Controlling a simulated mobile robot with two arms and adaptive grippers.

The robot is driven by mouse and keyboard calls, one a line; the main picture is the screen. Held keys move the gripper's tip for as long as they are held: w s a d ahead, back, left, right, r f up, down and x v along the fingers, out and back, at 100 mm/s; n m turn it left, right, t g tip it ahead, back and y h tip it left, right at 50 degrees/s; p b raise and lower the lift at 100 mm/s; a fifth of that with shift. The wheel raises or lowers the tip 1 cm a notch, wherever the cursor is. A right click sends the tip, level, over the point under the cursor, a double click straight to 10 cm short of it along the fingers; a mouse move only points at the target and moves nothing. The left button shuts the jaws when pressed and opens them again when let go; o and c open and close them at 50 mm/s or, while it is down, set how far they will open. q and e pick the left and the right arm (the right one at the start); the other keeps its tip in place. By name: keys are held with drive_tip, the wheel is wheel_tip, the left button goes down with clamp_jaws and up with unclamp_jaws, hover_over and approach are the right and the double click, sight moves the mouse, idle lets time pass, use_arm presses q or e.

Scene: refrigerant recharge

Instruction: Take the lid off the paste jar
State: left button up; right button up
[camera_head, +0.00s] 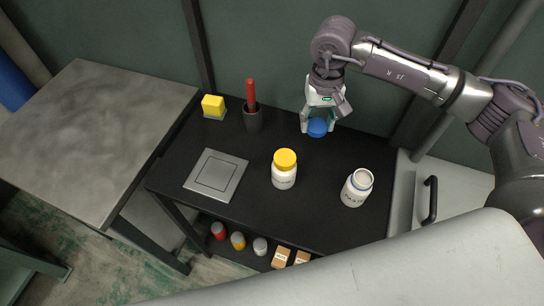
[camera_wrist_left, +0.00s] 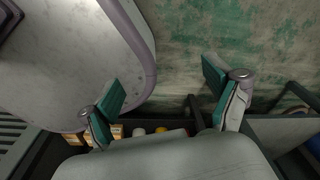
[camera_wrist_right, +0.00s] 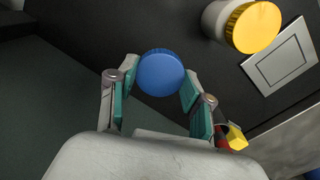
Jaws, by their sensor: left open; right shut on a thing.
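My right gripper (camera_head: 319,118) is shut on the lid; the right wrist view shows the lid's ridged blue disc (camera_wrist_right: 160,73) between the fingertips. I cannot tell whether the lid touches the tabletop. My left gripper (camera_wrist_left: 164,84) is open and empty in the left wrist view, and is out of the head view.
A yellow-capped white jar (camera_head: 284,174) stands mid-table, right of a grey square plate (camera_head: 216,176). A dark cup with a red-handled tool (camera_head: 252,119) and a yellow block (camera_head: 213,106) are at the back left. Small containers fill the lower shelf (camera_head: 238,240). Black tabletop is free between lid and paste jar.

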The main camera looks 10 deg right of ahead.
drive_tip(key=w+a+f+p, duration=0.2)
drive_tip(key=a+f, duration=0.1)
drive_tip(key=a, duration=0.2)
drive_tip(key=p, duration=0.1)
hover_over(269, 153)
wheel_tip(269, 153, down, 4)
drive_tip(key=shift+s+d+r, duration=0.15)
drive_tip(key=shift+r, duration=0.1)
drive_tip(key=shift+f, duration=0.2)
wheel_tip(269, 153, down, 3)
drive_tip(key=shift+f+p, duration=0.1)
drive_tip(key=shift+p, duration=0.7)
drive_tip(key=shift+f, duration=0.3)
use_arm(q)
drive_tip(key=r, duration=0.4)
drive_tip(key=shift+s+d+r, duration=0.2)
drive_tip(key=shift+r, duration=0.2)
